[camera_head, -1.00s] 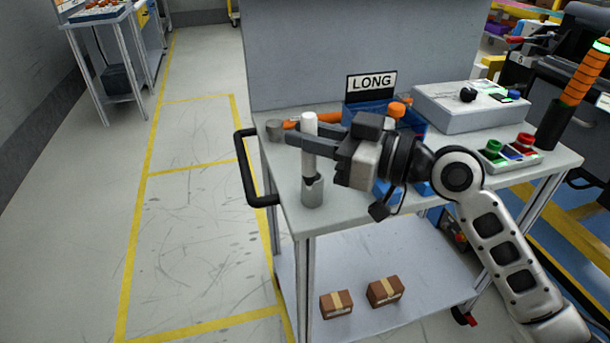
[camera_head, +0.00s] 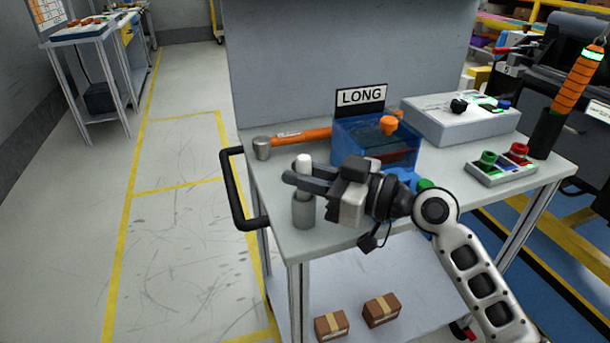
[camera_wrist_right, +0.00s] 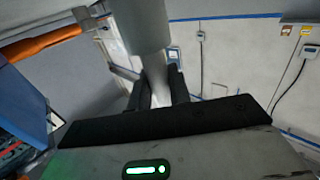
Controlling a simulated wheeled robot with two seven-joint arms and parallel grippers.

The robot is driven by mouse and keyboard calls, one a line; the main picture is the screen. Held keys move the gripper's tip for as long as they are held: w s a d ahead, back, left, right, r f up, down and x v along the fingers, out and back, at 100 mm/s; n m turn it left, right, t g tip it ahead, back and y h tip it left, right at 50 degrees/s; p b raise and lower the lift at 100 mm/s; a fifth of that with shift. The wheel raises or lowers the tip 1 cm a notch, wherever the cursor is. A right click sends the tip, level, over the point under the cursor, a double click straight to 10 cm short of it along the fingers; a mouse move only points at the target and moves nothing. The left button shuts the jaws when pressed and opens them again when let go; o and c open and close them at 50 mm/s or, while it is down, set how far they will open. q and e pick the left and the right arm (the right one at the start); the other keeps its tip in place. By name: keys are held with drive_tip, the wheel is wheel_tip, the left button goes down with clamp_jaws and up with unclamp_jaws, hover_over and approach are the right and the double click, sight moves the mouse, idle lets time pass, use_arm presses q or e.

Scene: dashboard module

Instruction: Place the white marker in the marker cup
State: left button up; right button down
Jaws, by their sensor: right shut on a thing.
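The white marker (camera_head: 303,161) stands upright at the front left of the cart top. My right gripper (camera_head: 304,181) is shut on it, with the marker's top showing above the fingers. The grey marker cup (camera_head: 303,212) stands directly below the fingers. In the right wrist view the marker (camera_wrist_right: 158,75) runs between the fingers (camera_wrist_right: 160,92) to the mouth of the cup (camera_wrist_right: 145,25), and its lower end appears to be inside. The fingers hide part of the cup's rim in the head view. My left gripper is not in view.
A hammer (camera_head: 300,136) lies behind the cup. A blue bin (camera_head: 375,150) with a LONG sign (camera_head: 361,96) stands behind my right gripper. A grey box (camera_head: 460,120) and a button panel (camera_head: 502,170) are at the right. The cart's black handle (camera_head: 231,190) is at the left edge.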

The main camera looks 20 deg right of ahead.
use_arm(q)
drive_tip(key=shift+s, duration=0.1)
use_arm(e)
drive_tip(key=shift+f, duration=0.1)
drive_tip(key=c, duration=1.3)
unclamp_jaws()
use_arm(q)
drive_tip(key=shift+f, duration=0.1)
use_arm(e)
drive_tip(key=shift+r, duration=0.2)
use_arm(q)
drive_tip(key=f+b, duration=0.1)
drive_tip(key=b, duration=0.2)
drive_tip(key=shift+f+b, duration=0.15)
drive_tip(key=shift+b, duration=0.25)
use_arm(e)
drive_tip(key=v, duration=1.2)
